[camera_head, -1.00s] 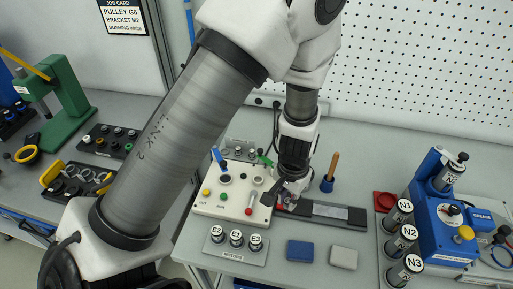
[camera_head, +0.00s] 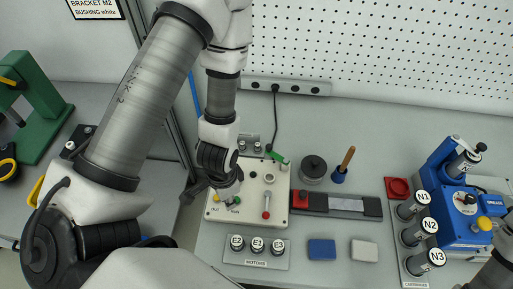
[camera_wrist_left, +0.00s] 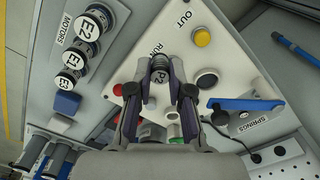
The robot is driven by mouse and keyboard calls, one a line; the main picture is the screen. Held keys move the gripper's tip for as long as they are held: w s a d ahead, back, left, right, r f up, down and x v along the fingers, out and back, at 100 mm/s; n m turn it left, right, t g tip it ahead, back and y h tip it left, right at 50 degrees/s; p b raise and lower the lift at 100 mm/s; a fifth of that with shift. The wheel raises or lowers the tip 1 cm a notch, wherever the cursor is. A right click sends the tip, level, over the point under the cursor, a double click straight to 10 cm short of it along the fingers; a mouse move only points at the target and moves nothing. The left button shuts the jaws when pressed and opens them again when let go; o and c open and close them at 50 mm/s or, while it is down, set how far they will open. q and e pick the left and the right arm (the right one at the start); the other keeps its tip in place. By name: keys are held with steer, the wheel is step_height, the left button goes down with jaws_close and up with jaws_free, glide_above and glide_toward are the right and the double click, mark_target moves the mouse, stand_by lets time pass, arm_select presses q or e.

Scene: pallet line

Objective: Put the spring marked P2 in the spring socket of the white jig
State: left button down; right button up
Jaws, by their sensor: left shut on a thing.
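The spring marked P2 (camera_wrist_left: 158,76) is between the fingertips of my left gripper (camera_wrist_left: 160,88) in the left wrist view, its label facing the camera. The same gripper (camera_head: 227,198) is over the lower left of the white jig (camera_head: 249,208) in the head view, near the OUT and RUN lettering. The white jig also shows in the left wrist view (camera_wrist_left: 232,58), with a yellow button, a dark round part and a blue-handled lever. I cannot tell how high the spring is above the jig. A ring-shaped opening (camera_head: 269,178) shows on the jig's right half. My right gripper is not in view.
The MOTORS rack (camera_head: 256,262) stands in front of the jig. The SPRINGS rack (camera_wrist_left: 276,155) is behind it. A dark strip (camera_head: 371,207) and a grey round part (camera_head: 314,170) lie to the right.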

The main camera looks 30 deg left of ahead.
arm_select(q)
steer(key=w+b, duration=0.1)
steer(key=b, duration=0.1)
steer(key=w+d+b, duration=0.1)
steer(key=b, duration=0.1)
steer(key=w+d+b, duration=0.1)
steer(key=b, duration=0.2)
steer(key=shift+w+d+f, duration=0.1)
steer(key=shift+d+f, duration=0.1)
steer(key=shift+f, duration=0.05)
steer(key=w, duration=0.4)
steer(key=shift+w+f, duration=0.15)
steer(key=shift+w, duration=0.15)
steer(key=w+p, duration=0.1)
steer(key=w, duration=0.1)
steer(key=w+d+p, duration=0.1)
steer(key=w, duration=0.1)
steer(key=w+p, duration=0.1)
steer(key=w, duration=0.2)
steer(key=shift+w+d, duration=0.1)
steer(key=shift+d, duration=0.3)
steer(key=shift+w+f, duration=0.2)
step_height(320, 180, down, 3)
steer(key=shift+a+r+p, duration=0.1)
steer(key=shift+r+p, duration=0.05)
steer(key=shift+p, duration=0.65)
steer(key=shift+f, duration=0.55)
steer(key=c, duration=1.1)
jaws_free()
steer(key=shift+r, duration=0.1)
